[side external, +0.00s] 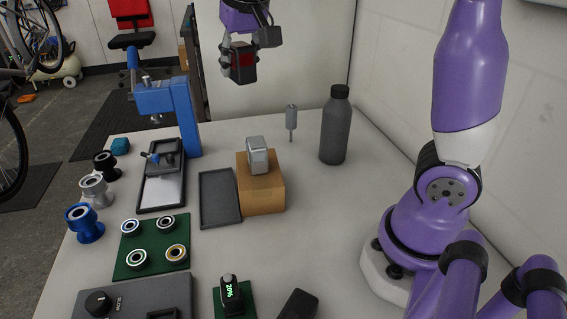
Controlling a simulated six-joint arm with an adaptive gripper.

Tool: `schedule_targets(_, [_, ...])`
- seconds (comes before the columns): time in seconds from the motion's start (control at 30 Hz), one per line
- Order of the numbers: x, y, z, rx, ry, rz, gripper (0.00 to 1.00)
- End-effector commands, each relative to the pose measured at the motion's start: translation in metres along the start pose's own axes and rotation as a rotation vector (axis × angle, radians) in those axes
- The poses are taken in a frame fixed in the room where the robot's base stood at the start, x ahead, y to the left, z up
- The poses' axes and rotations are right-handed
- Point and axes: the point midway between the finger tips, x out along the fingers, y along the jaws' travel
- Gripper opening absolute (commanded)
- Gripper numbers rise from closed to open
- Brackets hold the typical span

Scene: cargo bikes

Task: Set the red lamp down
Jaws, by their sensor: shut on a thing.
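The red lamp (243,61) is a small dark block with a red face. My gripper (239,66) is at the top centre of the side external view, shut on the lamp and holding it in the air, apart from the table. A silver-grey lamp-like block (258,156) sits on a cardboard box (262,193) below and a little to the right. An empty dark grey tray (220,197) lies flat on the table just left of the box.
A blue press (168,105) stands at the left with a dark tray in front. Several hubs (86,224) line the left edge. A green mat (151,246) holds rings. A grey bottle (336,126) and a small metal tool (291,122) stand at the back right.

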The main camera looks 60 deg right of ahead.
Motion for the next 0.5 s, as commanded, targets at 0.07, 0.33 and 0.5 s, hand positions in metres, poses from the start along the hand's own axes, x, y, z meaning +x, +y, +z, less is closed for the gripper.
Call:
schedule_targets(0.07, [0.022, 0.042, -0.022, 0.211, -0.014, 0.082, 0.01])
schedule_targets(0.33, [0.097, 0.192, -0.045, 0.810, -0.017, 0.325, 0.01])
schedule_targets(0.5, [0.128, 0.278, -0.027, 1.106, -0.007, 0.449, 0.01])
